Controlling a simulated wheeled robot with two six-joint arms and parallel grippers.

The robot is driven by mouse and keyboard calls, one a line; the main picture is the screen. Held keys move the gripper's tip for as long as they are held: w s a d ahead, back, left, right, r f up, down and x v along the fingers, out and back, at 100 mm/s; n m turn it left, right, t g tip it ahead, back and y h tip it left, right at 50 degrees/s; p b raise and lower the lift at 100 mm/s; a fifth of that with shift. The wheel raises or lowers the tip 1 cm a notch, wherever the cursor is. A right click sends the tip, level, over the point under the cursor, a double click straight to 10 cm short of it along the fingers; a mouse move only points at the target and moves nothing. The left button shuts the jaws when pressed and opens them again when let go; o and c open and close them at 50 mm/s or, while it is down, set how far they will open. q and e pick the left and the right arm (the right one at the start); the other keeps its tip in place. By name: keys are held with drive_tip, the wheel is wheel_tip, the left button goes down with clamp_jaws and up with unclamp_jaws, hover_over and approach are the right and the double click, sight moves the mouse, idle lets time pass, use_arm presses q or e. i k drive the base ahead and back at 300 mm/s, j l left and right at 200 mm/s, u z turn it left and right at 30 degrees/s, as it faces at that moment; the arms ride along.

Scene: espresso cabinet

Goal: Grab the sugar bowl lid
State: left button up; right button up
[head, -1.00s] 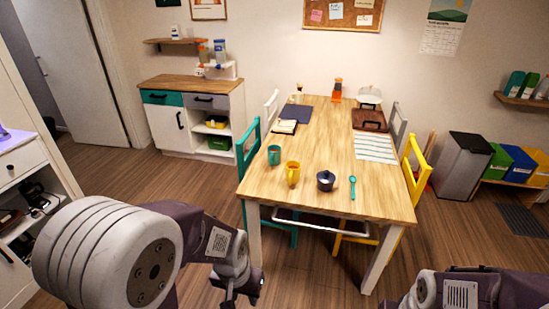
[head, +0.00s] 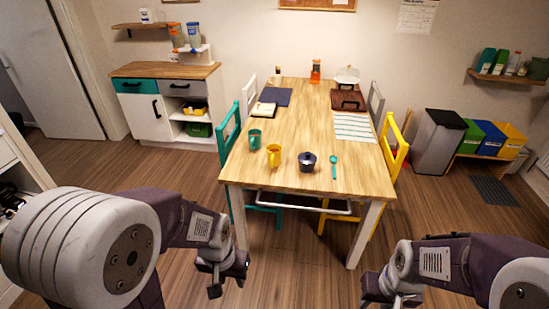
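A small dark blue pot-like bowl (head: 307,162), which looks like the sugar bowl, stands near the front edge of the wooden table (head: 300,185). Its top is too small to make out a separate lid clearly. My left gripper (head: 228,283) hangs in front of the table, low and to the left of the bowl, apart from it. Its fingers look spread with nothing between them. My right gripper (head: 378,300) is at the bottom edge of the view, partly cut off, and apart from the table.
A yellow mug (head: 273,155) and a teal mug (head: 255,139) stand left of the bowl. A teal spoon (head: 334,165) lies right of it. A teal chair (head: 229,135) and a yellow chair (head: 393,150) flank the table. Open floor lies in front.

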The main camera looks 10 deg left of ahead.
sight(307, 158)
drive_tip(key=i+j+u, duration=0.25)
drive_tip(key=i, duration=0.65)
drive_tip(key=i+j+u, duration=0.25)
drive_tip(key=i, duration=0.65)
drive_tip(key=l, duration=0.1)
